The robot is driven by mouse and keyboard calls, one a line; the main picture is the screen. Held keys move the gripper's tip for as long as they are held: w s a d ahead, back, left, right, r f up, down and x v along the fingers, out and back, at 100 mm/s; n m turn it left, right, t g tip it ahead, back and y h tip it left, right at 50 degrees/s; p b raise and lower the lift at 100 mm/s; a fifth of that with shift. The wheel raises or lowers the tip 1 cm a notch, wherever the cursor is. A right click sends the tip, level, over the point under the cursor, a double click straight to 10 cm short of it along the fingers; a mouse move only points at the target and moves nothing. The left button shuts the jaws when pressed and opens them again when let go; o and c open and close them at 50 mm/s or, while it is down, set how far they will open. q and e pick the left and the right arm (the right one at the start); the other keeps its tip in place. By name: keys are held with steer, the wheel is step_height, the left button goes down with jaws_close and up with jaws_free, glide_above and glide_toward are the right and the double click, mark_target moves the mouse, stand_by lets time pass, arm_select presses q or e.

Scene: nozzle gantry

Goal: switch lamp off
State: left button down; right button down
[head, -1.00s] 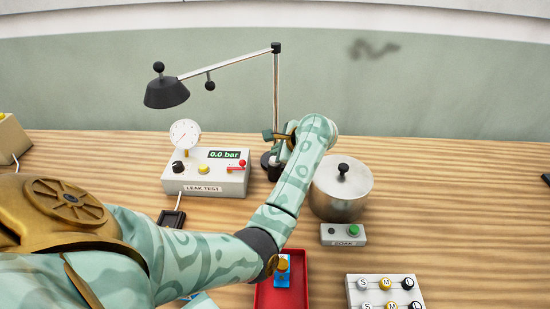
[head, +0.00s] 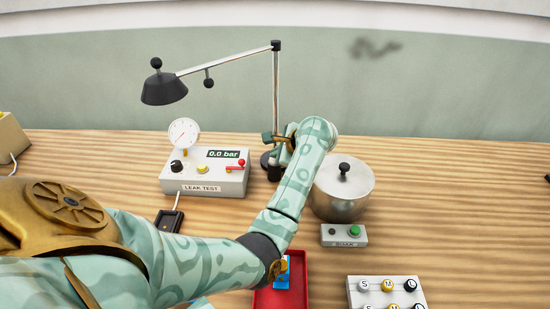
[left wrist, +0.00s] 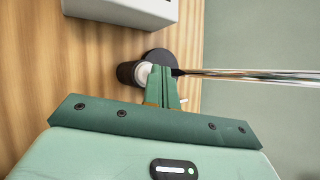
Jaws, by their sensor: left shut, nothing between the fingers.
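The desk lamp has a black shade (head: 163,89) at the end of a long arm on a chrome pole (head: 276,90). I cannot tell whether it is lit. Its round black base (left wrist: 160,56) shows in the left wrist view, with a black cylinder topped by a pale round cap (left wrist: 143,72) beside the pole. My left gripper (left wrist: 164,70) is shut and empty, its fingertips over the base, right beside the pale cap. I cannot tell whether they touch it. In the head view my left gripper (head: 277,154) is partly hidden by my forearm. My right gripper is not in view.
A leak test box (head: 205,172) with a gauge stands left of the lamp base. A lidded metal pot (head: 342,190) and a small box with a green button (head: 354,230) are to the right. A red tray (head: 290,298) lies in front. The table's right side is mostly clear.

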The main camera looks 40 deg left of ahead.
arm_select(q)
steer(key=shift+f, duration=0.15)
steer(key=shift+r, duration=0.8)
step_height(320, 180, up, 6)
steer(key=p, duration=0.3)
